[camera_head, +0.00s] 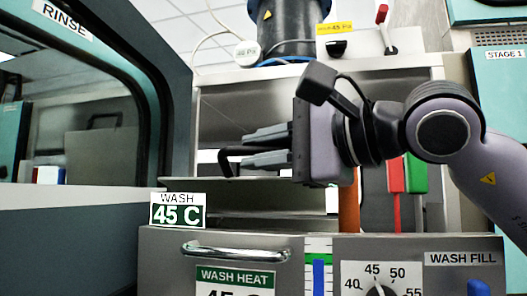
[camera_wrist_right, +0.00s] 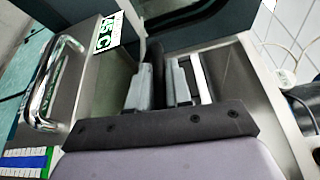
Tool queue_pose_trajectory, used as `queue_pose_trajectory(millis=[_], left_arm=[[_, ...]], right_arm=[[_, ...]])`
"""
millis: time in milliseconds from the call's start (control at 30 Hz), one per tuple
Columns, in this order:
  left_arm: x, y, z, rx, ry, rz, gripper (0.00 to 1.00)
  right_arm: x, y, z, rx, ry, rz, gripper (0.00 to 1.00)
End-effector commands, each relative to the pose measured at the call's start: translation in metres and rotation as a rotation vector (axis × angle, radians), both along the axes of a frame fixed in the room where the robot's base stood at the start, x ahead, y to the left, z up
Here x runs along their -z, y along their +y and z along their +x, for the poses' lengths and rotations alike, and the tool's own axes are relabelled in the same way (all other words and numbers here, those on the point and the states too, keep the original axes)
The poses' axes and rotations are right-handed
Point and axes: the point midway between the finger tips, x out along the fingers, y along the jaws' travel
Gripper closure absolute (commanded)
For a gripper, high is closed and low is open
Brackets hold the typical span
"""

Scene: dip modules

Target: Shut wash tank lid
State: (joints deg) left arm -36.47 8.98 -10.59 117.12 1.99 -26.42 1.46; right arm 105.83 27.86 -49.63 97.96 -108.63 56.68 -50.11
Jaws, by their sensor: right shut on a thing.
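The wash tank (camera_head: 165,262) has a grey metal front under a "WASH 45 C" sign (camera_head: 178,210). Its lid (camera_head: 270,184) shows nearly edge-on above the tank, with a dark gap under its front edge, so it looks not fully down. My right gripper (camera_head: 252,148) comes in from the right and is shut on the lid's dark bar handle (camera_head: 230,162). In the right wrist view the handle (camera_wrist_right: 157,58) lies between the two grey fingers of the gripper (camera_wrist_right: 157,80). My left gripper is not in view.
A chrome drawer-like handle (camera_head: 235,250) and a "WASH HEAT" label (camera_head: 235,276) are on the tank front. A "WASH FILL" panel with a dial (camera_head: 380,288) is at lower right. The rinse unit (camera_head: 165,60) stands close on the left. Red and green tags (camera_head: 397,175) hang behind my arm.

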Motion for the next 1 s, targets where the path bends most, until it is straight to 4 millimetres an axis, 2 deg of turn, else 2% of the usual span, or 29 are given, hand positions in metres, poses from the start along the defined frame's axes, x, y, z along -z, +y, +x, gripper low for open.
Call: queue_pose_trajectory(millis=[167,200,233,600,1000], left_arm=[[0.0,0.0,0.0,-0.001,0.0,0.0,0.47],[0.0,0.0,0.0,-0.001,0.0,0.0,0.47],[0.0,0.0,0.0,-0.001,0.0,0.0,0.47],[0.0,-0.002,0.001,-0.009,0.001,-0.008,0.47],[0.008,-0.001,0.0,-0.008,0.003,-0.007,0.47]], right_arm=[[0.0,-0.001,0.001,0.003,0.002,-0.001,1.0],[0.0,-0.001,0.001,0.003,0.001,0.0,0.68],[0.0,-0.001,0.001,0.003,0.002,0.001,0.6],[0.0,-0.003,-0.001,0.001,0.0,0.002,0.6],[-0.003,-0.047,-0.038,0.003,-0.001,0.001,0.6]])
